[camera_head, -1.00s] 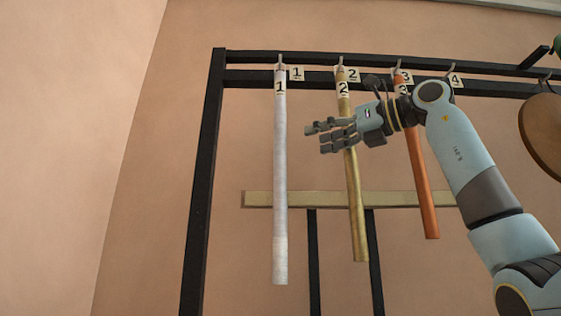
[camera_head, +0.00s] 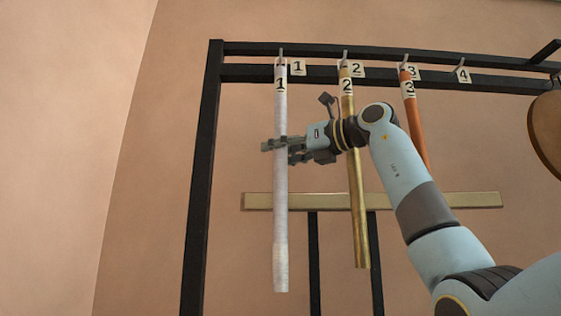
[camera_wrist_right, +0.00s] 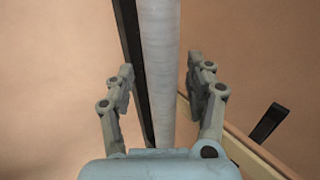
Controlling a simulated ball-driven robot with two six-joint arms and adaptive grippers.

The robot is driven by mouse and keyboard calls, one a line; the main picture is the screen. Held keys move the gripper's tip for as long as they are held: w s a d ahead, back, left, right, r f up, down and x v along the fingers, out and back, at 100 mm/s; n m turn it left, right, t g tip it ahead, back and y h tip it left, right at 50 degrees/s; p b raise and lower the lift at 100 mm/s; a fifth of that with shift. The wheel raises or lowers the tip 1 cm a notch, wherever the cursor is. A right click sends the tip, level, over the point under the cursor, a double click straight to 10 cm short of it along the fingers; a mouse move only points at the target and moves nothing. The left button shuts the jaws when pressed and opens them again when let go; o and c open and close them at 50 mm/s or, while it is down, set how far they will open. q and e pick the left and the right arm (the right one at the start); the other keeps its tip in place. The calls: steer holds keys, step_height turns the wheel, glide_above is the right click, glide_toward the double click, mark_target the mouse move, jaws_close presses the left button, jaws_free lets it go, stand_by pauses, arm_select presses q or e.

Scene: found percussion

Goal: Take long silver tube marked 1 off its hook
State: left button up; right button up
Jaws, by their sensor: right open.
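The long silver tube marked 1 (camera_head: 281,215) hangs upright from its hook (camera_head: 281,53) at the left of the black rack. My right gripper (camera_head: 272,147) is at the upper-middle part of the tube, below its number label. In the right wrist view the silver tube (camera_wrist_right: 162,70) runs between the two open fingers of the gripper (camera_wrist_right: 160,85), with a gap on each side. My left gripper is not in view.
A brass tube marked 2 (camera_head: 357,200) hangs just right, behind my right wrist. A copper tube marked 3 (camera_head: 415,125) hangs farther right, partly hidden by my arm. A pale crossbar (camera_head: 255,201) lies behind the tubes. A brown disc (camera_head: 547,135) is at the right edge.

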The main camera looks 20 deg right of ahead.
jaws_close()
stand_by(0.4)
steer(key=s+a+b, duration=0.2)
steer(key=s+b, duration=0.1)
steer(key=s, duration=0.5)
steer(key=s+a+r+b, duration=0.1)
steer(key=s+a+b, duration=0.2)
steer(key=s, duration=0.6)
steer(key=shift+s+r+b, duration=0.2)
steer(key=shift+r+b, duration=0.05)
steer(key=shift+b, duration=0.35)
